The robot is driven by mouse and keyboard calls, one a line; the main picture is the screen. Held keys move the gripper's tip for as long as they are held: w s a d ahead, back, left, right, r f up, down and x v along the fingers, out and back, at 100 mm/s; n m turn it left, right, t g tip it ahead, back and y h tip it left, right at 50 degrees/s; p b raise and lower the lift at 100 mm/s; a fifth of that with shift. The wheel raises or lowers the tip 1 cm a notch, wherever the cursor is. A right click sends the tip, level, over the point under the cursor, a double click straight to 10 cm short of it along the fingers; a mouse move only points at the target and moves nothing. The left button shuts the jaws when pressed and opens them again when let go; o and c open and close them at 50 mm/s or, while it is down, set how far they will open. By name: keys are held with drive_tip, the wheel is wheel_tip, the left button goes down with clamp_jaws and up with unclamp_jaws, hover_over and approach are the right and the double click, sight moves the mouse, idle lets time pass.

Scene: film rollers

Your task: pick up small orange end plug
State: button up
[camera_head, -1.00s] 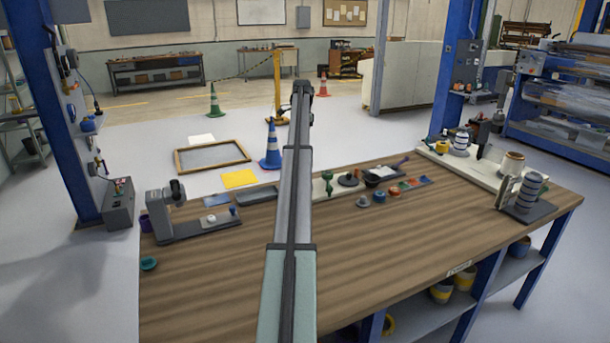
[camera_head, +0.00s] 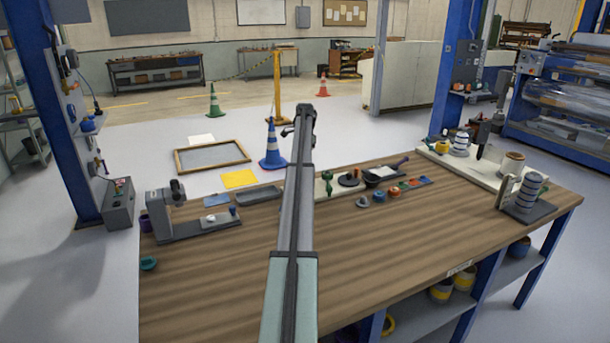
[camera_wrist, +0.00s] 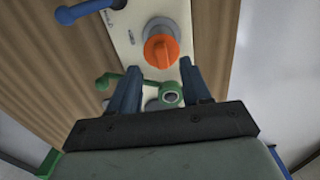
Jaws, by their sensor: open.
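An orange plug (camera_wrist: 161,47) with a raised grip bar and a pale ring around its base sits on a cream board (camera_wrist: 128,42) in the wrist view. My gripper (camera_wrist: 160,72) is open and empty, its two dark fingers spread below the plug in the picture, with the tips close to its lower edge. I cannot tell the height gap between tips and plug. A green part with a round hollow end (camera_wrist: 171,97) shows between the fingers. In the head view my arm covers that spot, and I cannot make out the plug or fingertips.
A blue-handled part (camera_wrist: 85,10) lies at the top left of the wrist view. In the head view, a grey device (camera_head: 165,212) stands at the bench's left, and small coloured parts (camera_head: 394,191) lie right of my arm. The wooden bench (camera_head: 400,245) is clear in front.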

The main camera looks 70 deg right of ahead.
wheel_tip(320, 180, down, 4)
drive_tip(key=shift+d+f, duration=0.1)
drive_tip(key=shift+f, duration=0.1)
clamp_jaws()
idle(0.4)
